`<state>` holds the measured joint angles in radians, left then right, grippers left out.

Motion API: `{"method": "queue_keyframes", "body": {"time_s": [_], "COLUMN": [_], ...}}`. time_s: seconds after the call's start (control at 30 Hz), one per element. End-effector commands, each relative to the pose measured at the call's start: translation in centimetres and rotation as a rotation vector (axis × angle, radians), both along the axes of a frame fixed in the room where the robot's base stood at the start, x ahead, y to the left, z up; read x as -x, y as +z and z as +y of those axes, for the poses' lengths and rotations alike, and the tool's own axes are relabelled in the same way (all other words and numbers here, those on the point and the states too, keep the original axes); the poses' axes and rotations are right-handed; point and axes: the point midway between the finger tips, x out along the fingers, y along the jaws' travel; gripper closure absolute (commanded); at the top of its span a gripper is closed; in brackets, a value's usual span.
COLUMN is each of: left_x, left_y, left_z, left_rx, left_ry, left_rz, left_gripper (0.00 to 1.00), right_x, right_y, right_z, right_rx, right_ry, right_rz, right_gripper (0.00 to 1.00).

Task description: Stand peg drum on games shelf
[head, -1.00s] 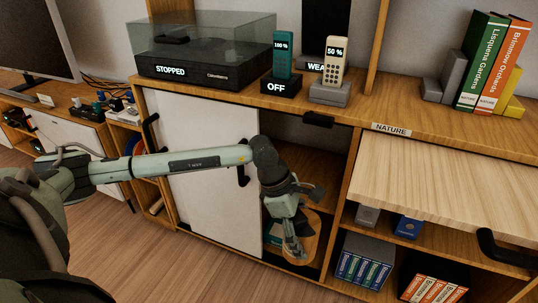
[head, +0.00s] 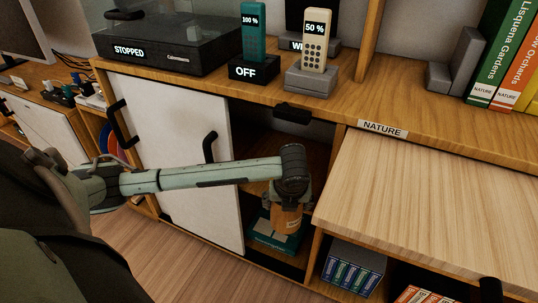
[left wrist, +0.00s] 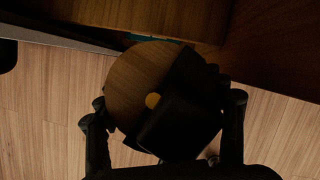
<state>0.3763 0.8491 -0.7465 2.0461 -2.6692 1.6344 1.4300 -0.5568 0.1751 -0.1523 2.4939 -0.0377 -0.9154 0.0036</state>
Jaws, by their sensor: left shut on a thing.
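The peg drum (head: 286,220) is an orange-brown cylinder, held roughly upright at the open middle bay of the cabinet. My left gripper (head: 287,200) is shut on it from above; the arm partly hides the grip. In the left wrist view the peg drum (left wrist: 135,82) shows as a round wooden top with a yellow dot, between the fingers of the left gripper (left wrist: 165,110). A teal box (head: 265,240) lies low in the bay behind the drum. Which board is the games shelf is not labelled in view; a wooden shelf (head: 255,188) crosses the bay. My right gripper is not in view.
A pale wooden panel (head: 430,205) juts out on the right, above boxed volumes (head: 352,270). The cabinet top (head: 400,105) carries devices and books.

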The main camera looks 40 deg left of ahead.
Motion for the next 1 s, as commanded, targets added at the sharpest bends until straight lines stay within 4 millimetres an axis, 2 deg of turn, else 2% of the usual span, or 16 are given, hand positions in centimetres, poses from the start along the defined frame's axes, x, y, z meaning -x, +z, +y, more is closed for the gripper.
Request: {"method": "queue_keyframes", "body": {"time_s": [0.1, 0.4, 0.67, 0.87, 1.0], "left_x": [-2.7, -8.4, -10.3, -12.7, -12.6], "left_y": [0.3, 0.2, 0.2, 0.2, -1.3], "left_z": [2.1, 6.3, 7.7, 9.6, 9.5], "left_rx": [-0.002, 0.001, 0.002, 0.002, 0.001], "left_ry": [0.005, 0.001, -0.002, 0.000, -0.004], "left_rz": [-0.006, -0.005, -0.005, -0.005, -0.002], "left_gripper": [0.79, 0.79, 0.79, 0.79, 0.79], "right_x": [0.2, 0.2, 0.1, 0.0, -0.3], "right_y": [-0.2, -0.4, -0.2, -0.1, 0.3], "right_z": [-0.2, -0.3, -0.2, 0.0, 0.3], "right_rx": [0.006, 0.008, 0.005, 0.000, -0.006], "right_ry": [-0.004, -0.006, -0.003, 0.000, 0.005], "right_rz": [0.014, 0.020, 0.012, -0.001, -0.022], "right_gripper": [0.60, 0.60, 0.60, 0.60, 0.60]}}
